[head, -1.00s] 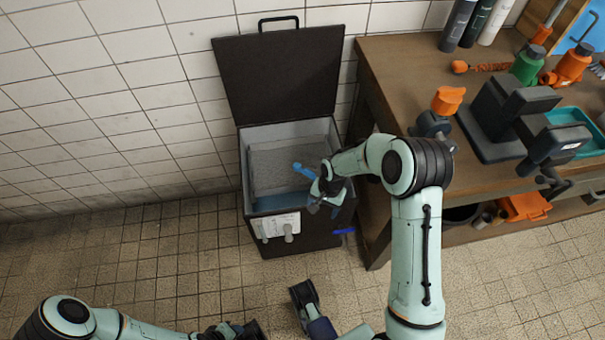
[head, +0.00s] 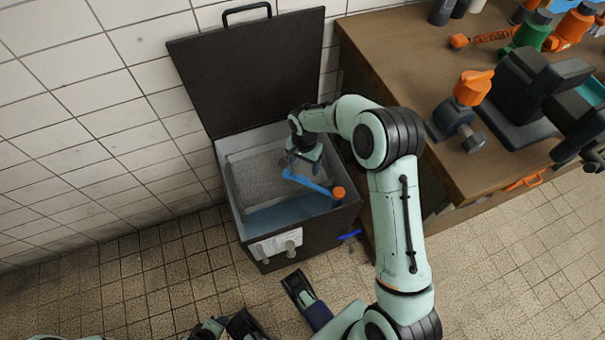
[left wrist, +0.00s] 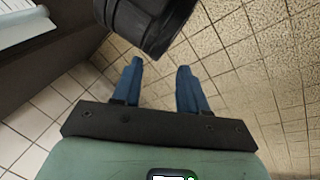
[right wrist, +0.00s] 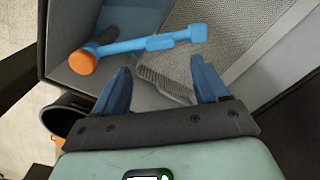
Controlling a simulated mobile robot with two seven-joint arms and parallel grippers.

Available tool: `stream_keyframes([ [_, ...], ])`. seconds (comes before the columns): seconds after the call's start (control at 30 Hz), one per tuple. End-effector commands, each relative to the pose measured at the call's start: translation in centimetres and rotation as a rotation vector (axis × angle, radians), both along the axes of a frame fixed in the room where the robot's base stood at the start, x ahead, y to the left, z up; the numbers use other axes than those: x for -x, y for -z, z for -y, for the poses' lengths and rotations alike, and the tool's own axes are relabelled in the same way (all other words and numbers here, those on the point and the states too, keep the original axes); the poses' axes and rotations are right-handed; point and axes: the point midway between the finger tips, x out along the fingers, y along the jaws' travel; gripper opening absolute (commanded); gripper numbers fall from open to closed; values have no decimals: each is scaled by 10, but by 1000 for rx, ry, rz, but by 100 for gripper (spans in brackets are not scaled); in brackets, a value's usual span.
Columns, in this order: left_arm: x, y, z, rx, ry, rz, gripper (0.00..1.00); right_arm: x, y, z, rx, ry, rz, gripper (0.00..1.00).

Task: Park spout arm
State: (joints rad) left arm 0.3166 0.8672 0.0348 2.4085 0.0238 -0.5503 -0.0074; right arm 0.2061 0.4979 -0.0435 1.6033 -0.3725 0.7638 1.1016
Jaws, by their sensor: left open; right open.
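The spout arm (head: 308,183) is a blue bar with an orange round end (head: 338,192) at the right side of the open wash bin. It slants over the basin, its blue end towards the middle. In the right wrist view the spout arm (right wrist: 150,45) crosses just beyond my fingertips, with its orange end to the left. My right gripper (right wrist: 163,73) is open and empty, above the basin beside the spout arm; I see no contact. In the head view a link partly hides it. My left gripper (left wrist: 157,68) is open and empty, low over the floor tiles in front of the bin.
The dark bin lid (head: 250,70) stands open against the tiled wall. A grey brush (right wrist: 165,80) lies in the basin below the right fingers. A wooden bench (head: 400,60) with a vise (head: 535,95) and orange-topped tools stands close on the right. Floor at front left is free.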

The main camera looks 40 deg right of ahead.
Motion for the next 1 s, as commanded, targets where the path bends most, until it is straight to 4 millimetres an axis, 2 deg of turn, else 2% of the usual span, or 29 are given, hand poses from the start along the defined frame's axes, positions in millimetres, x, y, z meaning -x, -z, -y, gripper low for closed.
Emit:
stream_keyframes([
  [0.03, -5, 5, -2, -6, -5, 11, 43, 1, 15, 0, -2, -1, -4, 73],
  [0.1, -10, 9, -5, -13, -11, 26, 43, 1, 30, 0, -2, 0, -4, 73],
  [0.3, -22, 17, -11, -27, -23, 56, 43, 0, 61, 0, -1, 0, -1, 73],
  [0.5, -27, 19, -14, -35, -29, 72, 43, 0, 74, 0, -1, 0, 0, 73],
  [0.77, -28, 19, -14, -36, -30, 74, 43, 0, 74, 0, 0, -1, 1, 73],
  [0.8, -28, 19, -14, -36, -30, 74, 43, 0, 74, 0, 0, -1, 1, 70],
  [0.83, -28, 19, -14, -36, -30, 74, 43, 0, 74, 0, 0, -1, 1, 60],
  [1.0, -28, 19, -14, -36, -29, 73, 43, 0, 74, 0, 0, -1, 1, 5],
])
